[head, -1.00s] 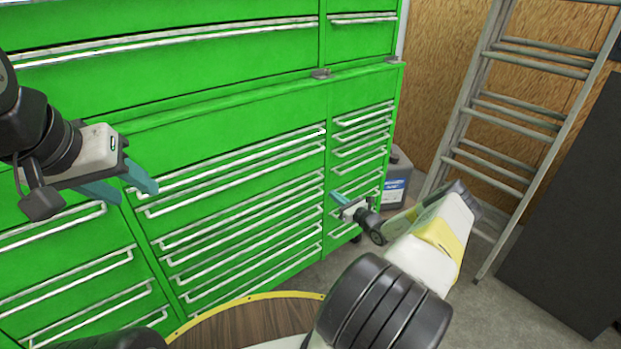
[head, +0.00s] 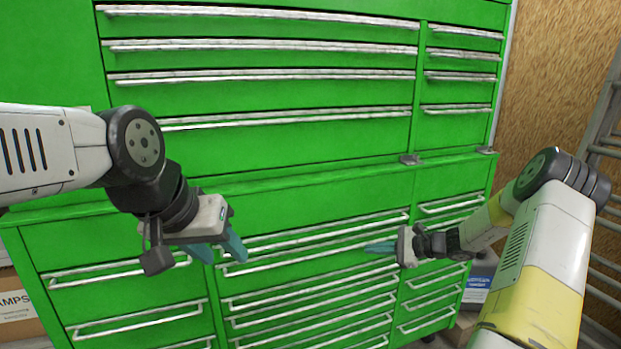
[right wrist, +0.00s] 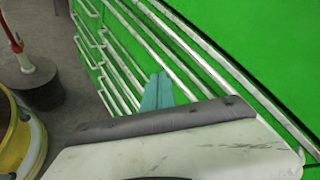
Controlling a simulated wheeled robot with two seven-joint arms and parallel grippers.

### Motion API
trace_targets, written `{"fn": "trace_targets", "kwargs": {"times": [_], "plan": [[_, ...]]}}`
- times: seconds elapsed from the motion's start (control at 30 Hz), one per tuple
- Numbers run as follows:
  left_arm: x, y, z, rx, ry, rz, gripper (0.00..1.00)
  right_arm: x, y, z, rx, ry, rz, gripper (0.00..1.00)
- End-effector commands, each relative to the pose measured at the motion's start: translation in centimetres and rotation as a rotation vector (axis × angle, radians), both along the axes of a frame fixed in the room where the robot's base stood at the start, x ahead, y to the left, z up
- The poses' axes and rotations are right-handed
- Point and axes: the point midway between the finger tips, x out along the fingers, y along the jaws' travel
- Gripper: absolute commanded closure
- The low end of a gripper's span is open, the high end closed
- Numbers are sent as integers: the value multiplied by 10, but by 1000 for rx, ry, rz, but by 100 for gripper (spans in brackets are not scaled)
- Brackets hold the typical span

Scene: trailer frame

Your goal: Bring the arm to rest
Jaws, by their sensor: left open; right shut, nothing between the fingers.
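My left gripper (head: 222,250) hangs in front of the green tool cabinet (head: 290,188) at the left of the head view. Its two teal fingers are apart and nothing is between them. My right gripper (head: 380,247) reaches in from the right, its teal fingers together and pointing left across the cabinet's lower drawers. In the right wrist view its fingers (right wrist: 157,92) show closed and empty, with drawer handles behind them. Whether either gripper touches the cabinet is hard to tell; neither appears to hold a handle.
A grey jug (head: 479,280) stands at the cabinet's right end, partly behind my right arm. A metal ladder (head: 606,140) leans by the wooden wall (head: 545,70). A cardboard box (head: 18,312) is at the lower left. The right wrist view shows a dark cylindrical base (right wrist: 38,88) on the floor.

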Motion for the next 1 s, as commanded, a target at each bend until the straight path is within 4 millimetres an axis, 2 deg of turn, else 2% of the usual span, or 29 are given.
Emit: {"fn": "trace_targets", "kwargs": {"times": [0.03, 0.2, 0.43, 0.7, 0.9, 1.0], "plan": [[0, 0, 0, 0, 0, 0, 55, -12, 16, 23, -82, -31, 75, 100], [0, 0, 0, 0, 0, 0, 55, -60, 52, 79, -334, -120, 288, 100], [0, 0, 0, 0, 0, 0, 55, -135, 79, 145, -660, -267, 525, 100], [0, 0, 0, 0, 0, 0, 55, -229, 83, 204, -1012, -469, 721, 100], [0, 0, 0, 0, 0, 0, 55, -294, 73, 230, -1239, -636, 811, 100], [0, 0, 0, 0, 0, 0, 55, -319, 66, 236, -1326, -710, 836, 100]]}}
